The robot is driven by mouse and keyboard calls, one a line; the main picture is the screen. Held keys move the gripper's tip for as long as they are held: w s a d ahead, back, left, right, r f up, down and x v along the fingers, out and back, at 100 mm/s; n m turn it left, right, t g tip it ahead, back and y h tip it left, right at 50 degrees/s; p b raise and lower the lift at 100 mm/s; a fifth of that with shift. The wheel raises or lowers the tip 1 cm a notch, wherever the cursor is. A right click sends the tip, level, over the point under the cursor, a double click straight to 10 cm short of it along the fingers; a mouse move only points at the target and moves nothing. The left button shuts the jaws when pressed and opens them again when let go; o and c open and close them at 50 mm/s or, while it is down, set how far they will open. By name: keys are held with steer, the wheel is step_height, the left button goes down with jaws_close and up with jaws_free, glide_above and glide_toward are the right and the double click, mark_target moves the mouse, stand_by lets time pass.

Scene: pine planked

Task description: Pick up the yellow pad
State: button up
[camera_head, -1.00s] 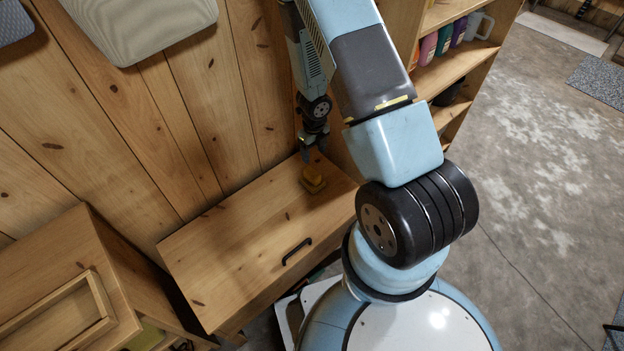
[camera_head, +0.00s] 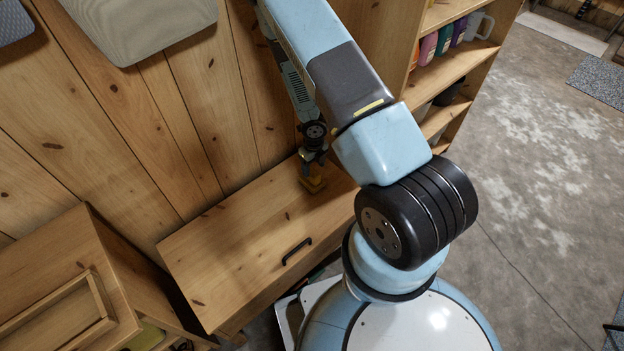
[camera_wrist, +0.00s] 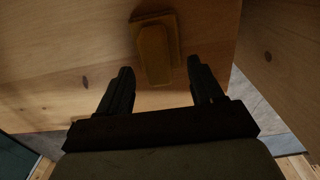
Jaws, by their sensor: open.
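The yellow pad (camera_head: 312,184) sits on the wooden cabinet top (camera_head: 235,240), towards its far right end. In the wrist view the pad (camera_wrist: 155,52) shows as a dull yellow block, with a flat part at its far end and a raised, tapered part nearer me. My gripper (camera_head: 312,164) is over the pad in the head view and hides part of it. In the wrist view my gripper (camera_wrist: 160,75) is open, with its fingers apart. The near end of the pad lies between and just beyond the fingertips. I cannot tell the height gap.
A plank wall (camera_head: 190,110) stands behind the cabinet top. A shelf unit (camera_head: 455,70) with bottles is at the right. The rest of the cabinet top is clear.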

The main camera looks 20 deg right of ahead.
mark_target(312, 171)
steer(key=shift+a+f, duration=0.15)
steer(key=shift+f, duration=1.2)
steer(key=shift+a+f, duration=0.1)
steer(key=shift+f, duration=1.2)
